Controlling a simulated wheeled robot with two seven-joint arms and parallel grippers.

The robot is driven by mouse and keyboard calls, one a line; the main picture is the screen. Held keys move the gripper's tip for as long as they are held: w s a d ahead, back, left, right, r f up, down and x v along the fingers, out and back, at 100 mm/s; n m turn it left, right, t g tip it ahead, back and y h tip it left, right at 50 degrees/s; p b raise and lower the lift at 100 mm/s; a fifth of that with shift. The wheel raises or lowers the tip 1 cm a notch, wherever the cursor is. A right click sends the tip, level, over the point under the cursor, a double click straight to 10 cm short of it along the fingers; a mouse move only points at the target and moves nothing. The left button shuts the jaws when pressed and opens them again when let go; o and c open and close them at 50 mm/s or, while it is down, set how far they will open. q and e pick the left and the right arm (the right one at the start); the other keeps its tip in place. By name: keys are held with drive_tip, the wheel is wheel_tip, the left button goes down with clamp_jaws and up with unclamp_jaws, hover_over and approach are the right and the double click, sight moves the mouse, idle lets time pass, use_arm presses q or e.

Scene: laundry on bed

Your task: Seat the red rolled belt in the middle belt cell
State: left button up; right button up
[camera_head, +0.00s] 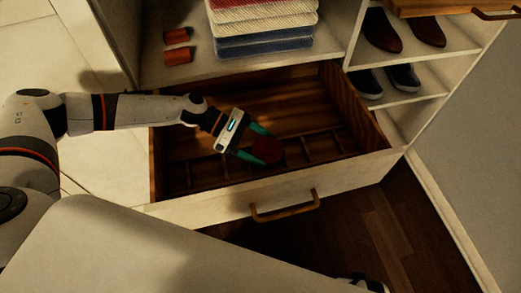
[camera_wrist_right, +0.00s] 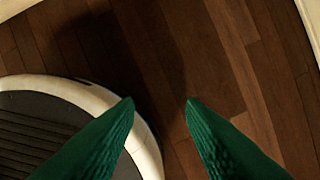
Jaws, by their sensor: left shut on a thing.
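The red rolled belt (camera_head: 270,151) is between the green fingers of my left gripper (camera_head: 262,147), which is shut on it. It is over the front part of the open wooden drawer (camera_head: 222,101), above a row of small divided cells (camera_head: 322,148) along the drawer's front. The belt and fingers hide the cells beneath them, so I cannot tell whether the belt touches a divider. My right gripper (camera_wrist_right: 160,105) shows in the right wrist view with its two green fingers apart, empty, above the dark wood floor.
Folded towels (camera_head: 265,45) and two orange-brown rolls (camera_head: 178,56) lie on the shelf above. Shoes (camera_head: 385,82) stand on shelves at right. The drawer's back part is clear.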

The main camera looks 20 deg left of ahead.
use_arm(q)
drive_tip(key=shift+f, duration=0.9)
use_arm(e)
drive_tip(key=shift+w+r, duration=0.2)
drive_tip(key=shift+r, duration=0.3)
drive_tip(key=shift+r, duration=0.1)
use_arm(q)
drive_tip(key=shift+f, duration=0.15)
drive_tip(key=o, duration=1.1)
use_arm(e)
drive_tip(key=shift+w+a+r, duration=0.1)
drive_tip(key=shift+w+r, duration=0.25)
drive_tip(key=shift+r, duration=0.15)
